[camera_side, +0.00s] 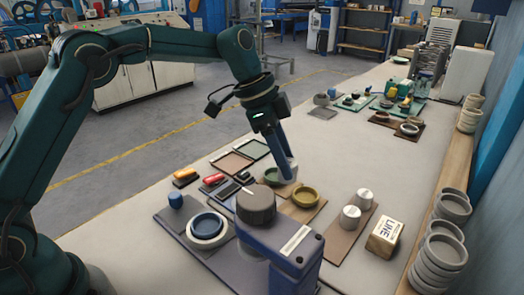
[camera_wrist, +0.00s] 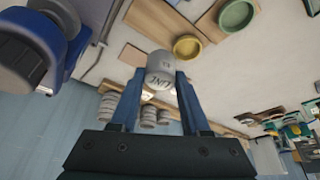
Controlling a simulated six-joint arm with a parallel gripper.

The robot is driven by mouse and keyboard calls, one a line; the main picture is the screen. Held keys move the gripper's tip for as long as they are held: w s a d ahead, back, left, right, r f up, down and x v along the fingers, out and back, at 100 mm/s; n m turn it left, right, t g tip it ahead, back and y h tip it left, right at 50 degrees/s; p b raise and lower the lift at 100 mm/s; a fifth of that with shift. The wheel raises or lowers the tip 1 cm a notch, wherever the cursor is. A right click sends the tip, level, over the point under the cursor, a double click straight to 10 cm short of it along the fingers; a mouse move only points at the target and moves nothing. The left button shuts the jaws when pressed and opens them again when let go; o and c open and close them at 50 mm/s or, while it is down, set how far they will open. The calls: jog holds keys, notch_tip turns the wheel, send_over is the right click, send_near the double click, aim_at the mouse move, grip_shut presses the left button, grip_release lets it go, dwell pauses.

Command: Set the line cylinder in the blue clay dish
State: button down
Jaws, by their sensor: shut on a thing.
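My gripper (camera_wrist: 157,82) is shut on a light grey cylinder (camera_wrist: 160,66) with "LINE" lettering, seen in the wrist view. In the side view my gripper (camera_side: 287,172) hangs over the table close to the green dish (camera_side: 271,177), and its finger hides most of the held cylinder. The blue clay dish (camera_side: 207,224) sits in a pale round holder on a dark board at the front left, apart from my gripper. It looks empty. I cannot make it out in the wrist view.
A yellow dish (camera_side: 306,197) stands beside the green one. Two pale cylinders (camera_side: 350,216) stand on a brown board, with a "LINE" box (camera_side: 385,238) to their right. A blue machine with a dark round cap (camera_side: 256,205) stands right of the blue dish. Stacked bowls (camera_side: 440,256) line the right edge.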

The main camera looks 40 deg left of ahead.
jog(key=s+a+r+m+g, duration=0.2)
jog(key=s+a+m, duration=0.3)
jog(key=s+a, duration=0.45)
jog(key=s+a+r+m+g, duration=0.1)
jog(key=s+a+m+g, duration=0.1)
jog(key=s+a+m, duration=0.5)
jog(key=n, duration=0.3)
send_over(206, 226)
jog(key=shift+h, duration=0.3)
notch_tip(206, 226, down, 7)
jog(key=shift+f, duration=1.95)
jog(key=shift+f, duration=0.2)
jog(key=shift+c, duration=1.9)
grip_release()
jog(key=shift+f, duration=0.1)
